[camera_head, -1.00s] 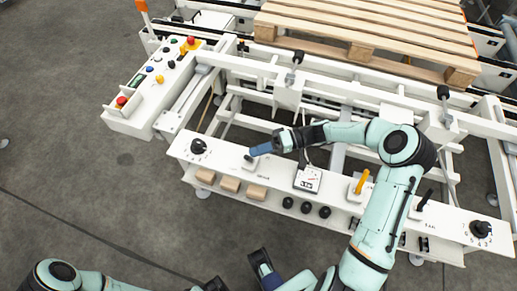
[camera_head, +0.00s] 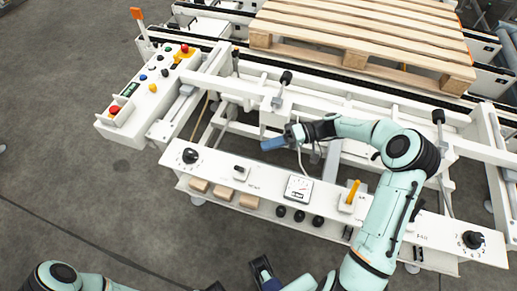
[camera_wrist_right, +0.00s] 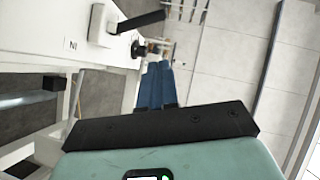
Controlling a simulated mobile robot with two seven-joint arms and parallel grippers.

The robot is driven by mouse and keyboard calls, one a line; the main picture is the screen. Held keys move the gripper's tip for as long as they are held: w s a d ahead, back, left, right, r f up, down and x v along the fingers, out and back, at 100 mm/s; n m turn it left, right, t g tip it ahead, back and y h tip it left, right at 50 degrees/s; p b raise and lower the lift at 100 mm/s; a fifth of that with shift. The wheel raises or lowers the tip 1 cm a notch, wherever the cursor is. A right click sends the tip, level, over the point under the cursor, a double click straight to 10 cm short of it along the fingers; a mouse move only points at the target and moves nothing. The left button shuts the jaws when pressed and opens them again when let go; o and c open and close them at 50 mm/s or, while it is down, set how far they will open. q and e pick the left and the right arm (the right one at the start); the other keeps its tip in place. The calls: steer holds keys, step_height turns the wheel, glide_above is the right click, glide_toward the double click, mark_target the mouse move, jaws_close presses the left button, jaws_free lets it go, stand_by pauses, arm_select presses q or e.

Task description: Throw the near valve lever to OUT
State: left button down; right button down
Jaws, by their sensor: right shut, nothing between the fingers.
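A small black-handled lever (camera_head: 241,169) stands on the white front panel (camera_head: 218,168), between a round black knob and a gauge. It leans to the left in the head view. The right wrist view shows its black handle (camera_wrist_right: 141,21) and white base (camera_wrist_right: 103,25); the label by it is only partly in frame. My right gripper (camera_head: 265,146) is shut and empty, with blue fingers pointing left. It hangs behind and right of the lever, apart from it. The fingers also show in the right wrist view (camera_wrist_right: 156,82). My left gripper (camera_head: 264,272) is partly seen at the bottom edge; its jaws are unclear.
A yellow lever (camera_head: 352,192) and the gauge (camera_head: 298,188) stand further right on the panel. A black rotary knob (camera_head: 190,156) is at its left end, another (camera_head: 473,240) at its right end. A button console (camera_head: 150,90) and wooden pallet (camera_head: 360,40) lie behind.

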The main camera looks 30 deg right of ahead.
steer(key=v, duration=0.5)
steer(key=shift+s+a+r, duration=0.1)
steer(key=shift+r, duration=0.05)
steer(key=shift+r, duration=0.1)
